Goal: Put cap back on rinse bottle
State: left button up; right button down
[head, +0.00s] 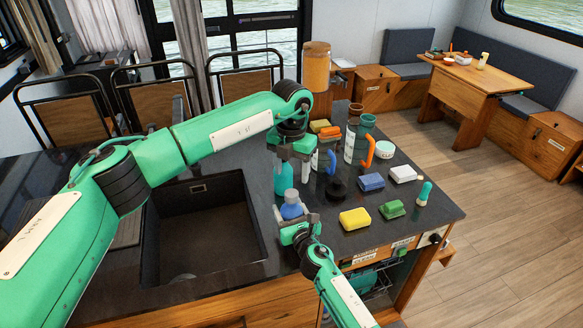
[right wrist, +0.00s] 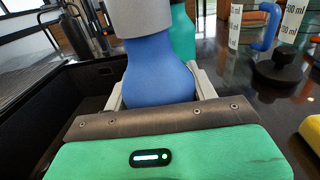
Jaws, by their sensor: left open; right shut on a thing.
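The blue rinse bottle (head: 291,210) stands upright on the dark counter at the right edge of the sink. It also shows in the right wrist view (right wrist: 160,82). A grey cap (head: 291,195) sits on its top, large in the right wrist view (right wrist: 142,18); I cannot tell how firmly it is seated. My right gripper (head: 294,217) is shut around the bottle's body, with one finger on each side. My left gripper (head: 292,170) is open and empty, pointing down just above and behind the cap.
A teal bottle (head: 283,179) stands close behind the blue one. A black round stopper-like object (head: 336,189), a yellow sponge (head: 355,219), a blue sponge (head: 371,182) and jugs with orange (head: 368,152) and blue handles stand to the right. The sink (head: 205,225) lies left.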

aim_at(291, 193)
pick_arm(q)
notch_tip(291, 193, down, 8)
jog(key=shift+r, duration=0.15)
dwell(0.3)
jog(key=c, duration=1)
jog(key=o, duration=1.2)
jog(key=shift+c, duration=0.2)
notch_tip(291, 193, up, 12)
